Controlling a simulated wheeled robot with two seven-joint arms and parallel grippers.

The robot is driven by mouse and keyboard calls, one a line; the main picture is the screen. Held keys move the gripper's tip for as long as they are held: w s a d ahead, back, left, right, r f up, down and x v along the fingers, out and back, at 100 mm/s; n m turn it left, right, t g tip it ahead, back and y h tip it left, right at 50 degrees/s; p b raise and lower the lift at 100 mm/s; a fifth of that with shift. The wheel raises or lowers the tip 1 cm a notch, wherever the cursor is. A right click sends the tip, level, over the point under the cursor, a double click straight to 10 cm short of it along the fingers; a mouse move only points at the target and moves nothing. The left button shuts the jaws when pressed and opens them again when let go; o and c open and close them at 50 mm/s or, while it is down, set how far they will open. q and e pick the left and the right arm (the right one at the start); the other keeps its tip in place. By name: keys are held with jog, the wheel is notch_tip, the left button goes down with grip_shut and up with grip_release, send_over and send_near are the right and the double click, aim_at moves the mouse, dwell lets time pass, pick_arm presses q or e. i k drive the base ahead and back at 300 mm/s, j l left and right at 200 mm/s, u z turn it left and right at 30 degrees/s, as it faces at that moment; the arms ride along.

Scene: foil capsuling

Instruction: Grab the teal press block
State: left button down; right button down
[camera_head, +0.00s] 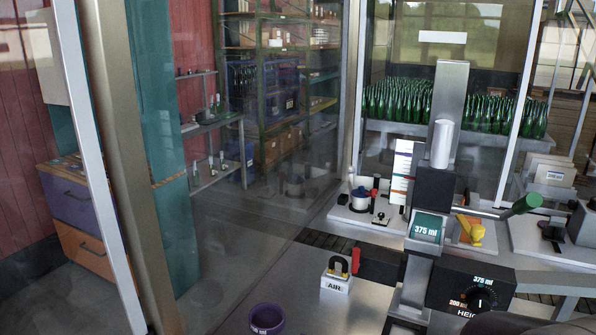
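The teal press block (428,228), marked "375 ml", sits on the front of the capsuling machine at right of centre. It is just below the machine's black head (433,188) and in front of the grey column (449,100). Nothing is gripping the block. Neither of my grippers can be made out. A dark rounded shape at the bottom right edge may be part of my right arm, but I cannot tell.
A black dial box (470,289) stands right below the block. A green-handled lever (526,204) and a yellow part (470,231) are to its right. An AIR valve (337,277) and a purple ring-shaped container (266,319) are at lower left. Bare grey bench lies between them.

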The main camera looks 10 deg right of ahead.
aim_at(426, 227)
jog(key=l+z, duration=0.15)
jog(key=z, duration=0.35)
jog(key=l+z, duration=0.15)
jog(key=z, duration=0.35)
jog(key=i+l+z, duration=0.1)
jog(key=z, duration=0.4)
jog(key=i+l, duration=0.1)
